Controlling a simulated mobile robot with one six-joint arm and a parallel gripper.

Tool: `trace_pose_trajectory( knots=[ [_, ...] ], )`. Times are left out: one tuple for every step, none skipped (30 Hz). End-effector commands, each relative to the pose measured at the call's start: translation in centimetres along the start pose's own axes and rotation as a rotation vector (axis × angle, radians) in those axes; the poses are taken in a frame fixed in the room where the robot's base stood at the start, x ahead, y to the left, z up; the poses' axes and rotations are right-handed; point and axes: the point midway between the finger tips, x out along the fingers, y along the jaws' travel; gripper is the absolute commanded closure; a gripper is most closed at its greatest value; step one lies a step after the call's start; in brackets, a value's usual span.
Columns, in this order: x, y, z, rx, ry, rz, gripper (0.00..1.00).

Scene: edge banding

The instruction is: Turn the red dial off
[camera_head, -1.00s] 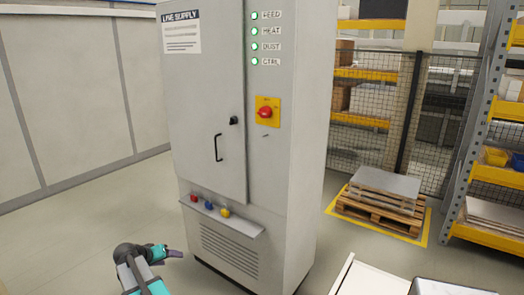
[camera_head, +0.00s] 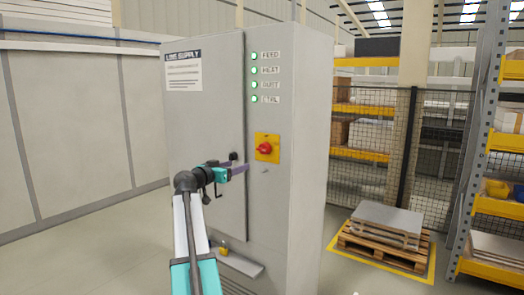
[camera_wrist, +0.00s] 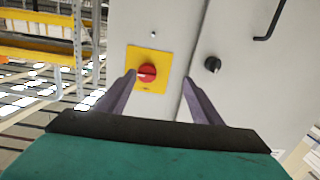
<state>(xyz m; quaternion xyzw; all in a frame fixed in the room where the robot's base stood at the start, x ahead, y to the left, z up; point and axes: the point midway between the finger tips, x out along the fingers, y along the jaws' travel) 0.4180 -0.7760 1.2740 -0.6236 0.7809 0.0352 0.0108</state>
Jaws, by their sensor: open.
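The red dial (camera_head: 264,148) sits on a yellow plate (camera_head: 275,138) on the front of the grey cabinet (camera_head: 285,200), right of the door. In the wrist view, turned upside down, the red dial (camera_wrist: 147,73) shows between the fingertips, nearer the left one, with a pale mark across it. My gripper (camera_head: 240,171) is open and empty, lower left of the dial in the head view and apart from it. Its two purple fingers (camera_wrist: 160,77) point at the cabinet front. Four indicator lamps above the dial glow green, including the FEED lamp (camera_head: 254,56).
A black door knob (camera_wrist: 212,64) and a black handle (camera_wrist: 270,22) stick out from the door near my gripper. A ledge (camera_head: 240,265) with a yellow item (camera_head: 223,248) juts out below. A pallet (camera_head: 380,245), mesh fence and shelving stand to the right.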

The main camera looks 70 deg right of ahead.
Motion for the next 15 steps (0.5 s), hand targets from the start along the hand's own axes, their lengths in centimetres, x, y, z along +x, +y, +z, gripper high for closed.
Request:
trace_pose_trajectory(
  knots=[
    [0.6,0.9,-1.5,0.016,0.021,0.013,0.4],
    [0.8,1.3,-2.2,0.023,0.031,0.019,0.4],
    [1.0,1.7,-3.0,0.031,0.042,0.024,0.4],
    [1.1,2.0,-3.4,0.035,0.048,0.028,0.4],
    [1.2,2.2,-3.8,0.038,0.054,0.03,0.4],
    [1.2,2.4,-4.0,0.042,0.058,0.033,0.4],
    [1.3,2.5,-4.2,0.043,0.061,0.034,0.4],
    [1.3,2.5,-4.2,0.044,0.062,0.035,0.4],
    [1.3,2.5,-4.3,0.045,0.062,0.035,0.4],
    [1.3,2.5,-4.3,0.045,0.062,0.035,0.4],
    [1.3,2.5,-4.2,0.044,0.062,0.035,0.4],
    [1.3,2.5,-4.2,0.044,0.062,0.035,0.4],
    [1.3,2.5,-4.2,0.044,0.062,0.034,0.4],
    [1.3,2.5,-4.2,0.044,0.061,0.034,0.4],
    [1.3,2.5,-4.2,0.044,0.061,0.034,0.4]
  ],
)
